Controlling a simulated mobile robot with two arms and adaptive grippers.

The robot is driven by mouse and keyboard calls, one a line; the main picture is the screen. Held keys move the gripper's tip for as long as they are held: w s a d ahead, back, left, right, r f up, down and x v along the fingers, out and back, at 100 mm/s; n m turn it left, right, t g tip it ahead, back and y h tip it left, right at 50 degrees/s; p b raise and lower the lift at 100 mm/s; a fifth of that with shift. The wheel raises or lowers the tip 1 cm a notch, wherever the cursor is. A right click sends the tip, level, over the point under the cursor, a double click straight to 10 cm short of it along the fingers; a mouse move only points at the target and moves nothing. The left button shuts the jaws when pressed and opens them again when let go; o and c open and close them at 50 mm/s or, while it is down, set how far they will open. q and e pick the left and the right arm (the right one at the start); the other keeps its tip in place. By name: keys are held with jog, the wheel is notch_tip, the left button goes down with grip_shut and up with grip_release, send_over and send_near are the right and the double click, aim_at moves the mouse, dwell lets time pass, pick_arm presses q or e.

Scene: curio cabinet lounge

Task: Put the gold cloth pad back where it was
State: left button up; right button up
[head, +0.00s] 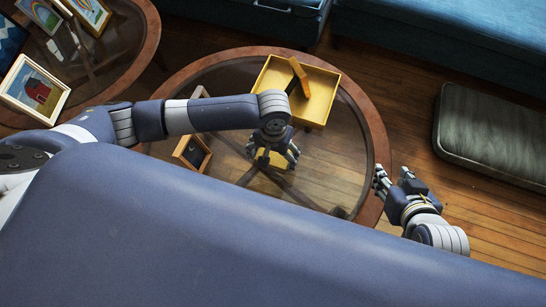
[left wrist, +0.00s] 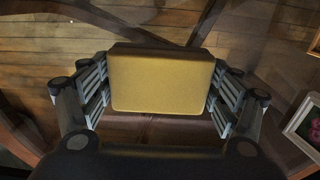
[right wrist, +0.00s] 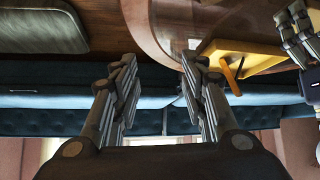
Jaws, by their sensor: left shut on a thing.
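The gold cloth pad (left wrist: 162,84) is a flat, rounded rectangle that fills the middle of the left wrist view. My left gripper (head: 273,155) is shut on it, with one finger at each side edge. In the head view the gripper holds the pad over the round glass table, just on the near side of an open yellow box (head: 272,80). Most of the pad is hidden by the gripper there. My right gripper (head: 393,182) is open and empty beyond the table's right rim; its spread fingers also show in the right wrist view (right wrist: 158,75).
An orange-brown bar (head: 300,77) leans in the yellow box. A small dark wood-framed item (head: 192,152) stands on the round glass table (head: 378,135) left of my left gripper. Picture frames (head: 34,87) crowd another table at left. A grey cushion (head: 492,135) lies on the floor at right.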

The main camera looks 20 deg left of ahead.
pick_arm(q)
jog(key=shift+f, duration=0.6)
pick_arm(e)
jog(key=shift+w+a+r+t, duration=0.2)
jog(key=shift+w+r+t, duration=0.15)
jog(key=shift+w+r, duration=0.15)
jog(key=shift+w+a+r+t, duration=0.2)
jog(key=shift+w+r+t, duration=0.2)
jog(key=shift+w, duration=0.15)
pick_arm(q)
jog(key=shift+f, duration=0.1)
pick_arm(e)
jog(key=shift+s+f, duration=0.1)
pick_arm(q)
jog(key=o, duration=1.3)
jog(key=shift+o, duration=0.2)
pick_arm(e)
jog(key=shift+d, duration=0.1)
